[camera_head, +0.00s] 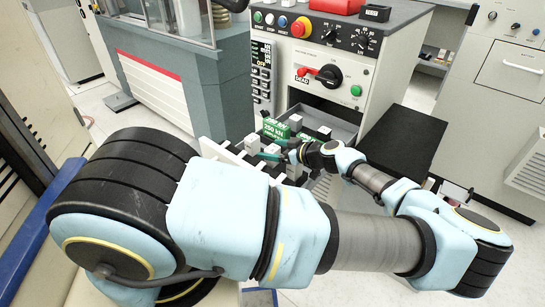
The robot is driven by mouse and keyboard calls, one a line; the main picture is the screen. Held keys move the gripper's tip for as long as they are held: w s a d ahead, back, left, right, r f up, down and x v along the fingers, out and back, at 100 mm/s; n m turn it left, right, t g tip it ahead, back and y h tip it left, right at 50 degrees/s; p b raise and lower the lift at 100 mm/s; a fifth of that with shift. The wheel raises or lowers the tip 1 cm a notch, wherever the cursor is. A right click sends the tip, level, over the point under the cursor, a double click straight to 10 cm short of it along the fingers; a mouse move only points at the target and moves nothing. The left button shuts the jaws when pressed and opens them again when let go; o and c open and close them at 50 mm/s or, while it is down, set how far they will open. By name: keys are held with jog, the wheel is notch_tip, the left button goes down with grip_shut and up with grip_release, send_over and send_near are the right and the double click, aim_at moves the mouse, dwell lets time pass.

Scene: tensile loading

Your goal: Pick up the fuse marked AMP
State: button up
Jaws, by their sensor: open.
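I cannot make out a fuse marked AMP; no such lettering is readable in the head view. Several small white blocks (295,120) stand in and around an open grey drawer or tray below the control panel. A green label (276,130) among them reads roughly "250 kN". My gripper (276,152) is at the left end of my wrist, low among these blocks and just below the green label. It is open, but its fingers are small and partly lost among the blocks, so I cannot see anything between them. My arm hides part of the tray's near side.
The control cabinet (371,65) with knobs and a red emergency button (301,27) stands behind the tray. A grey machine (180,85) is at the left. A black surface (405,140) lies to the right of the tray. Floor shows at the lower right.

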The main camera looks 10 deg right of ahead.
grip_shut()
dwell(0.8)
